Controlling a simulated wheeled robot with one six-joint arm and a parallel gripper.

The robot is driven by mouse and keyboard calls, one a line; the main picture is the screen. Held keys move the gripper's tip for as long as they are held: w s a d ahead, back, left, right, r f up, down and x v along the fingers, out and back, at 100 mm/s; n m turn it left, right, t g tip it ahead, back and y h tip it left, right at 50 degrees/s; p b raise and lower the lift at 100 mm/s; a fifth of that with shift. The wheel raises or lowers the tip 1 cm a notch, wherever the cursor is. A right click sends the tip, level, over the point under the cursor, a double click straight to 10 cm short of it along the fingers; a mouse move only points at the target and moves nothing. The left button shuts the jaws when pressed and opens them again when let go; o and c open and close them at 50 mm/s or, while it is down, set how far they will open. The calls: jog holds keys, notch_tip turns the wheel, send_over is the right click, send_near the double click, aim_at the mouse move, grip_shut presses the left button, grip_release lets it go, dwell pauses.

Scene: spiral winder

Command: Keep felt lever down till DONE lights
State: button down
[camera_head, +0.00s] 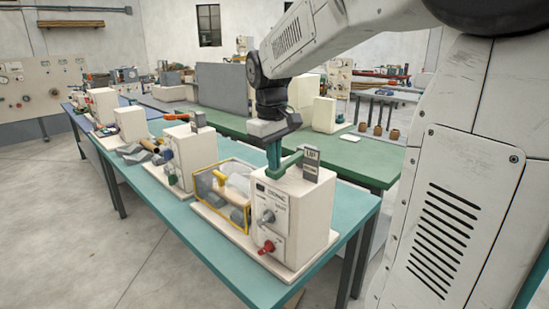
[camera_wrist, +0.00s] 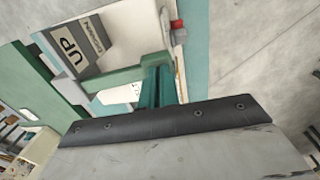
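The green felt lever (camera_head: 287,164) lies across the top of the near cream winder machine (camera_head: 308,222), beside a grey UP/DOWN plate (camera_head: 311,164). The lever also shows in the wrist view (camera_wrist: 105,80), next to the plate (camera_wrist: 75,50). My gripper (camera_head: 274,164) points down at the lever's free end; its teal fingers (camera_wrist: 158,90) look closed together there. They appear to meet the lever, but firm contact cannot be told. A small dark round spot (camera_head: 260,187) sits on the front panel; no lit lamp is visible and DONE cannot be read.
A yellow-framed guard (camera_head: 222,195) stands left of the machine. A grey knob (camera_head: 267,216) and a red knob (camera_head: 267,247) stick out of its front. More machines stand along the teal bench (camera_head: 215,250). A green table (camera_head: 362,158) is behind.

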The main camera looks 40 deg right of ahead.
jog(key=shift+s+f, duration=0.15)
jog(key=shift+f, duration=0.15)
notch_tip(320, 180, up, 14)
jog(key=a, duration=0.2)
jog(key=shift+r, duration=0.25)
dwell(0.5)
jog(key=s+a+f+m, duration=0.1)
jog(key=s+a+f, duration=0.4)
jog(key=s+f, duration=0.4)
jog(key=s+a+f+t+y, duration=0.1)
jog(key=s+a+f, duration=0.4)
jog(key=s+f, duration=0.4)
jog(key=s, duration=0.3)
jog(key=shift+s+m, duration=0.25)
jog(key=shift+m, duration=0.15)
jog(key=shift+f, duration=0.1)
dwell(0.7)
